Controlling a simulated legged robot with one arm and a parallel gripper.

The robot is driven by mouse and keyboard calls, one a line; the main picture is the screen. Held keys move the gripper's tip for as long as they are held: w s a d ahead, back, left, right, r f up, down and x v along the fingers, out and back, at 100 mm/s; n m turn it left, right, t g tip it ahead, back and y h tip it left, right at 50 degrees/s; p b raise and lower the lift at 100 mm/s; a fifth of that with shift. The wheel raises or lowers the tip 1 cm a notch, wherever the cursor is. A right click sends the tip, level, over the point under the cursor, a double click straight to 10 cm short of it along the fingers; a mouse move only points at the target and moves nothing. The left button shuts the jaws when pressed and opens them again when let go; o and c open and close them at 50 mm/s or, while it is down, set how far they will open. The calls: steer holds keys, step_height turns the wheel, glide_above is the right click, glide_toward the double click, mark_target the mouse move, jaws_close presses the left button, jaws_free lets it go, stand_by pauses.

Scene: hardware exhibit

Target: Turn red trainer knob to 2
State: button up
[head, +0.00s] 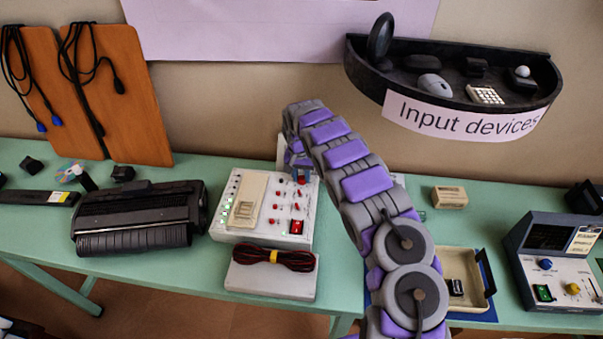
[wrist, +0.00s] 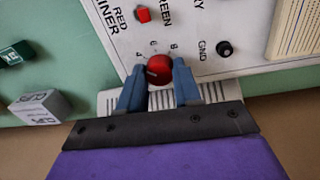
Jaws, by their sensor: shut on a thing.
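The red knob (wrist: 159,70) is on the white trainer panel (wrist: 190,22), beside small dial numbers and lettering that reads "RED" with a partly cropped "TRAINER". A pale pointer line shows on the knob's face, toward the left in the wrist view; I cannot tell which number it marks. My gripper (wrist: 159,77) is shut on the knob, with one blue finger on each side. In the head view, my gripper (head: 302,171) is at the far right corner of the white trainer (head: 228,229), and the knob is mostly hidden there.
A bundle of dark wires (head: 273,259) lies in front of the trainer. A black printer (head: 138,218) stands to its left. A beige tray (head: 470,262) and a beige box (head: 449,197) lie to the right. The "Input devices" shelf (head: 462,120) juts from the wall above.

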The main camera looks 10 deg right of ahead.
mark_target(299, 178)
steer(key=n+p, duration=0.3)
steer(key=shift+s+r, duration=0.1)
steer(key=shift+r, duration=0.05)
steer(key=shift+n+p, duration=1.55)
steer(key=shift+n, duration=0.55)
steer(key=o, duration=1.1)
steer(key=shift+c, duration=0.2)
step_height(299, 178, up, 17)
steer(key=a+p, duration=0.1)
steer(key=shift+p, duration=0.35)
